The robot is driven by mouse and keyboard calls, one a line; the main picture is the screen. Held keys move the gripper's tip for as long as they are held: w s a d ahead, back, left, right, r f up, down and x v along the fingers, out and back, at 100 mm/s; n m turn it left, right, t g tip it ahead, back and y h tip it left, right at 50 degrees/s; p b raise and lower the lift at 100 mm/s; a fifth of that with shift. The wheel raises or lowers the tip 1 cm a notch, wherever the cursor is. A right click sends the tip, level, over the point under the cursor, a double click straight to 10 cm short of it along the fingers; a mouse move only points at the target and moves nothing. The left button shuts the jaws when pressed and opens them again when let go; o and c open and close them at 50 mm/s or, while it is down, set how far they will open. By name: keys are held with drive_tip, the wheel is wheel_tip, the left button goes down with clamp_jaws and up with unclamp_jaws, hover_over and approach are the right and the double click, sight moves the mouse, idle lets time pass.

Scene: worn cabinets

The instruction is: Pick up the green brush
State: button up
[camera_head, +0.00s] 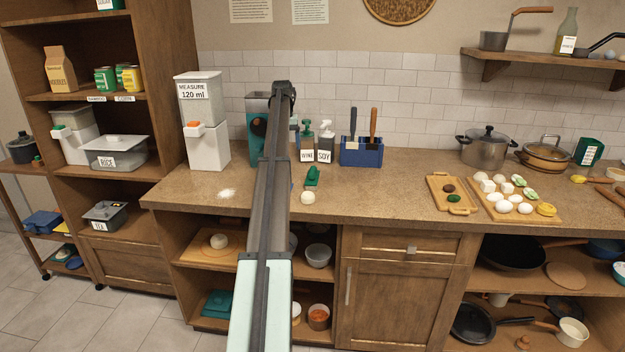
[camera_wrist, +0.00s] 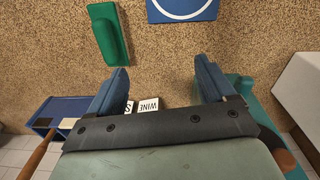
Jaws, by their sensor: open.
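The green brush (camera_head: 313,178) lies on the brown speckled counter, just right of my arm in the head view. In the head view my arm hides the fingers.
Wine and soy bottles (camera_head: 324,146) and a blue holder (camera_head: 361,152) with upright handles stand behind the brush. A teal appliance (camera_wrist: 262,105) is close beside the right finger. A blue panel with a white ring (camera_wrist: 182,8) lies nearby. Counter right of the brush is clear.

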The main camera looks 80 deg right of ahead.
drive_tip(key=r+m, duration=0.1)
drive_tip(key=r, duration=0.1)
hover_over(312, 169)
drive_tip(key=shift+y, duration=0.3)
wheel_tip(312, 169, down, 14)
drive_tip(key=shift+s+r, duration=0.1)
drive_tip(key=c, duration=1.2)
